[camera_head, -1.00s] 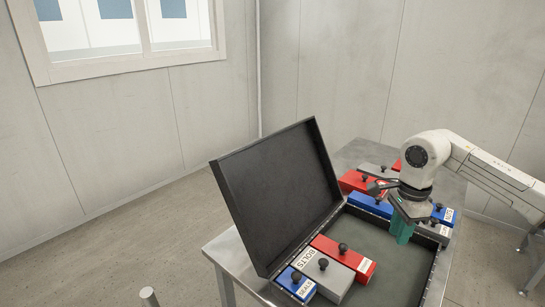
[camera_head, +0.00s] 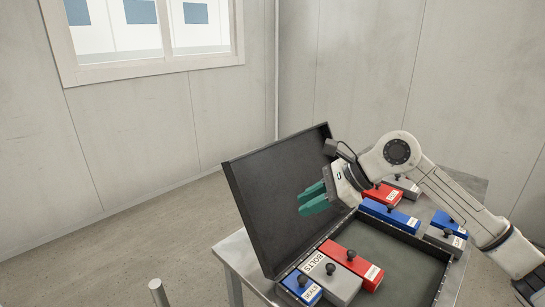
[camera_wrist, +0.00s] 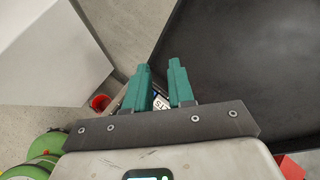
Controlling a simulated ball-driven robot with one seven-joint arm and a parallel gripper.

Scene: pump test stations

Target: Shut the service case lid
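The service case (camera_head: 432,288) lies on a metal table with its black lid (camera_head: 265,190) raised and tilted back at the left. My gripper (camera_head: 301,203) is in front of the lid's inner face, above the case, with its green fingers pointing left. The fingers are apart and nothing is between them. In the wrist view the fingers (camera_wrist: 160,68) show a clear gap, and the dark lid (camera_wrist: 250,60) fills the right side. I cannot tell whether the fingers touch the lid. My gripper hides part of the lid's right edge.
A red box (camera_head: 380,194) is behind the case. The case's middle is clear. The table (camera_head: 234,254) shows bare at left.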

